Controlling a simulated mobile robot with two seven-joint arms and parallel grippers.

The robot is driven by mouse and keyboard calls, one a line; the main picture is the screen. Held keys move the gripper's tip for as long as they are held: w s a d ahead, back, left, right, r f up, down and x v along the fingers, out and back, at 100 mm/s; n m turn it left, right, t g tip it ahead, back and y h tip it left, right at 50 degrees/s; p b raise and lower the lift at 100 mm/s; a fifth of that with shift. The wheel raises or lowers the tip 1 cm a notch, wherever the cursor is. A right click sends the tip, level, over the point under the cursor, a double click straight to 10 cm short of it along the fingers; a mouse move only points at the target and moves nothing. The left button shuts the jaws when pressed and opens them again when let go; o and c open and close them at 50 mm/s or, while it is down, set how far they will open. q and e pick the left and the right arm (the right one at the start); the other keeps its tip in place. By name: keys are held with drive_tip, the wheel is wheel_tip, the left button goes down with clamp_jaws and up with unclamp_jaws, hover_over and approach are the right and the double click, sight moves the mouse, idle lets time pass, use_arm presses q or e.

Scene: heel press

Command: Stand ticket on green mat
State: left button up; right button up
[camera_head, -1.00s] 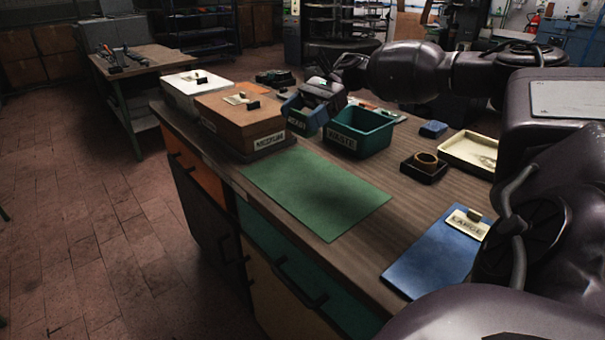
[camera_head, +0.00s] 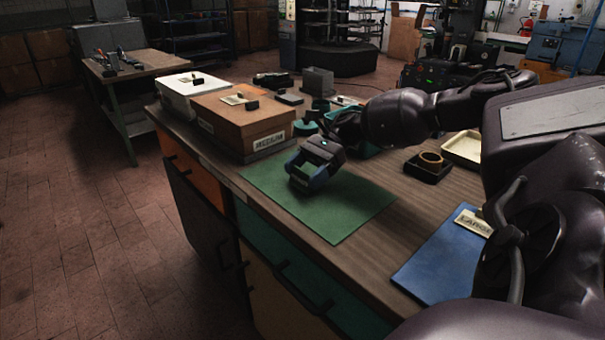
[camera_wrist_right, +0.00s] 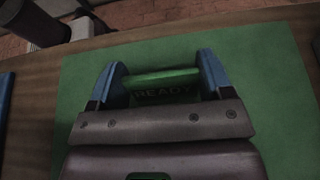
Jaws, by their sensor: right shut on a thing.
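The green mat (camera_head: 345,213) lies flat near the front edge of the workbench; it fills much of the right wrist view (camera_wrist_right: 282,85). My right gripper (camera_head: 306,180) is over the mat's far left part, pointing down at a tilt. In the right wrist view its blue fingers (camera_wrist_right: 162,80) are shut on a green ticket (camera_wrist_right: 160,76) marked READY. The ticket's lower edge is hidden, so I cannot tell whether it touches the mat. In the head view the gripper mostly hides the ticket. My left gripper is not in view.
A brown box (camera_head: 240,117) marked MEDIUM stands just beyond the mat, with a white box (camera_head: 184,93) behind it. A blue mat (camera_head: 434,268) with a ticket marked LARGE (camera_head: 474,222) lies to the right. A dark tray (camera_head: 422,172) holds a ring. The mat's near part is clear.

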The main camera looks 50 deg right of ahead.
drive_tip(key=shift+f, duration=0.35)
drive_tip(key=shift+f, duration=0.1)
drive_tip(key=o, duration=1)
drive_tip(key=shift+c, duration=0.2)
drive_tip(key=v, duration=1.2)
drive_tip(key=shift+r, duration=0.25)
drive_tip(key=shift+a, duration=0.1)
